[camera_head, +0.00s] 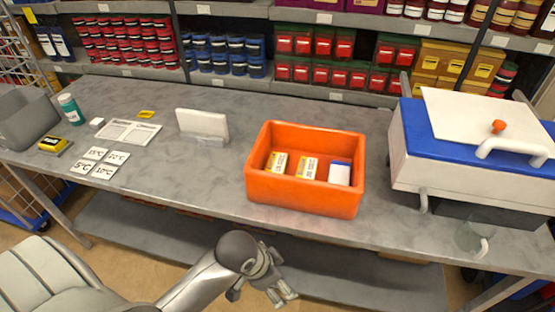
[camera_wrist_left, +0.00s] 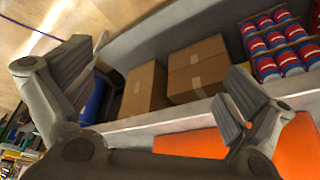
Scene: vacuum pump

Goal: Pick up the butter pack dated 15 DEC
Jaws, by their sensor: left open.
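An orange crate (camera_head: 262,190) stands on the grey table. Two yellow-and-white packs stand in it, a left one (camera_head: 277,162) and a middle one (camera_head: 307,167), with a white-and-blue pack (camera_head: 340,174) at the right. Their printed dates are too small to read, so I cannot tell which is dated 15 DEC. My left gripper (camera_head: 270,282) is in front of the table's front edge, below and apart from the crate. In the left wrist view, my left gripper (camera_wrist_left: 165,75) has its fingers wide apart with nothing between them. My right gripper is not in view.
A white-and-blue cooler (camera_head: 408,150) stands right of the crate, with a clear jug (camera_head: 468,238) before it. Stocked shelves line the back. The table between cards and crate is clear.

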